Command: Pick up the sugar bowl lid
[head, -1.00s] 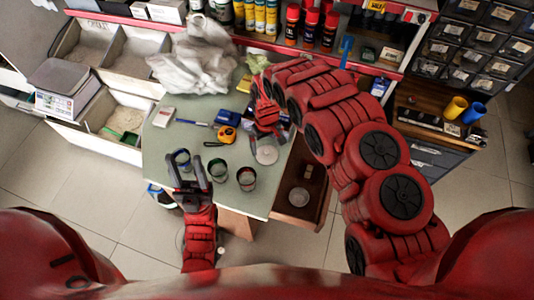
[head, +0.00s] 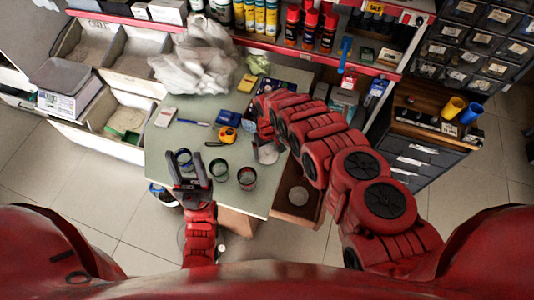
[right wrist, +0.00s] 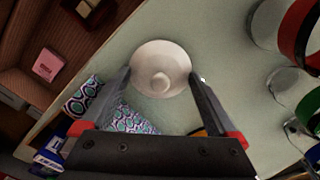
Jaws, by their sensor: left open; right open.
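The sugar bowl lid, a pale round disc with a small central knob, lies on the green-grey tabletop; I take this as the lid (right wrist: 160,72). In the head view the lid (head: 267,153) is partly covered by my right arm. My right gripper (right wrist: 160,78) is open, with its fingertips on either side of the lid; I cannot tell whether they touch it. My left gripper (head: 190,162) is open at the table's front left, beside a blue-rimmed glass (head: 183,156); whether the glass is between its fingers is unclear.
Two more glasses, green-rimmed (head: 219,170) and red-rimmed (head: 247,178), stand left of the lid. A yellow tape measure (head: 227,134) lies behind them. A patterned item (right wrist: 135,119) is beside the right gripper. An open drawer (head: 289,215) with a round pale object (head: 298,196) is at the table's right.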

